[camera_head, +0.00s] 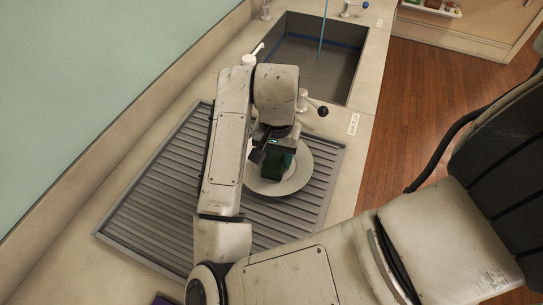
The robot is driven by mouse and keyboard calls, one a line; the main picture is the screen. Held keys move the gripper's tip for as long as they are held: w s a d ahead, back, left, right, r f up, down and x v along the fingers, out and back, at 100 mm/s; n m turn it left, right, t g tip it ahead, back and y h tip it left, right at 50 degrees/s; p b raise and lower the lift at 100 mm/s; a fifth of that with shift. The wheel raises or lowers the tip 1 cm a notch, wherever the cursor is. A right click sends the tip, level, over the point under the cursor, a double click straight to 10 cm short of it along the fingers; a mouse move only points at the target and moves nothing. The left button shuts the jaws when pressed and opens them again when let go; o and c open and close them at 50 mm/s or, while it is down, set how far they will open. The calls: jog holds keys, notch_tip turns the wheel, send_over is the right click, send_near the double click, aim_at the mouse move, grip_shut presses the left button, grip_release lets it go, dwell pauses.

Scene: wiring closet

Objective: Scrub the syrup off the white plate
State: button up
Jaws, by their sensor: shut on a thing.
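The white plate (300,174) lies on the grey ribbed drainboard (152,212) on the counter. My gripper (271,152) is over the plate, shut on a dark green block-like scrubber (276,167). The scrubber is low over the plate's middle and seems to touch it, but the contact is hidden. My arm hides the left part of the plate. I cannot make out any syrup on the part of the plate that shows.
A grey sink basin (317,62) is set in the counter behind the drainboard, with a thin blue stream or rod above it. A dark-knobbed tap (322,111) stands between sink and drainboard. A purple item (161,300) shows at the bottom edge. Wooden floor (408,112) lies right.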

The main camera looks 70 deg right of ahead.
jog(key=shift+s+f, duration=0.15)
jog(key=shift+f, duration=0.05)
jog(key=shift+a, duration=0.15)
jog(key=shift+s+a+r+b, duration=0.15)
jog(key=shift+a+b, duration=0.2)
jog(key=shift+a, duration=0.5)
jog(key=shift+d, duration=0.1)
jog(key=shift+w+d+r+p, duration=0.15)
jog(key=shift+w+d+p, duration=0.1)
jog(key=shift+d+p, duration=0.5)
jog(key=shift+d, duration=0.25)
jog(key=shift+a, duration=0.15)
jog(key=shift+s+a+b, duration=0.2)
jog(key=shift+a+b, duration=0.45)
jog(key=shift+a, duration=0.3)
